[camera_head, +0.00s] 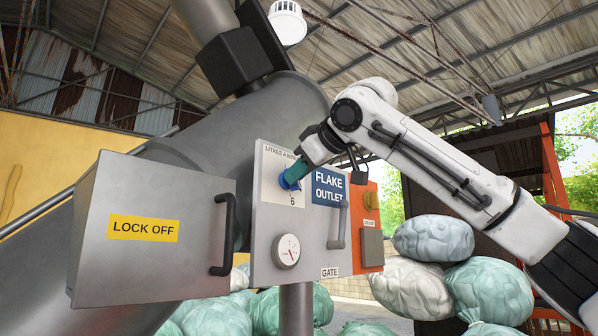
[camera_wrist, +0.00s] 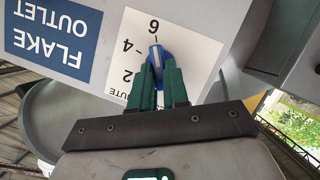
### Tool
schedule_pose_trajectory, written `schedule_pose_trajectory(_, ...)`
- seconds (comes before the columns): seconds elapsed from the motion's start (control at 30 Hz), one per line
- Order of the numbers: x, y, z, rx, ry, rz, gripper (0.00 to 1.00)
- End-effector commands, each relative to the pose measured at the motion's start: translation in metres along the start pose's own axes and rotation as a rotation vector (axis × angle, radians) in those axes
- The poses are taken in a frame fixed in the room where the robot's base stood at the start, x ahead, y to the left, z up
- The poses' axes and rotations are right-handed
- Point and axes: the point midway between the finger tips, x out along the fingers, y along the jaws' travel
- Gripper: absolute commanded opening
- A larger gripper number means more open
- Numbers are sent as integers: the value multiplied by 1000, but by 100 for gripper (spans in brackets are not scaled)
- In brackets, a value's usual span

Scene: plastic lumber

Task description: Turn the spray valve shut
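The spray valve is a blue knob (camera_head: 285,183) on a white dial plate (camera_head: 270,198) marked in litres a minute. In the wrist view the blue knob (camera_wrist: 157,54) has its bar aimed near the 6 on the plate (camera_wrist: 190,50). My gripper (camera_head: 293,172) reaches the knob from the upper right. In the wrist view the two green fingers of my gripper (camera_wrist: 160,70) stand close together on either side of the knob's bar and appear shut on it. The fingers hide part of the knob and the plate's lower marks.
A blue FLAKE OUTLET sign (camera_head: 329,188) sits right of the dial plate. Below are a gauge (camera_head: 287,251) and a grey gate handle (camera_head: 338,226). A LOCK OFF box (camera_head: 143,228) with a black handle (camera_head: 224,235) juts out at left. Bulging bags (camera_head: 432,238) are piled behind.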

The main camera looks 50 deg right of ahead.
Motion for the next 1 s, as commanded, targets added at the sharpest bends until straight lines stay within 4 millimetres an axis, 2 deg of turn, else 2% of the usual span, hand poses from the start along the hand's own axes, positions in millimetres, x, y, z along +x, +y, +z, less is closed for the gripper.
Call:
schedule_pose_trajectory(0.03, 0, 0, 0, 0, 0, 0, 10)
schedule_pose_trajectory(0.13, 0, 0, 0, 0, 0, 0, 0)
schedule_pose_trajectory(0.63, 0, -2, 0, -46, 1, 17, 0)
schedule_pose_trajectory(1.0, 1, -6, 1, -293, 3, 118, 0)
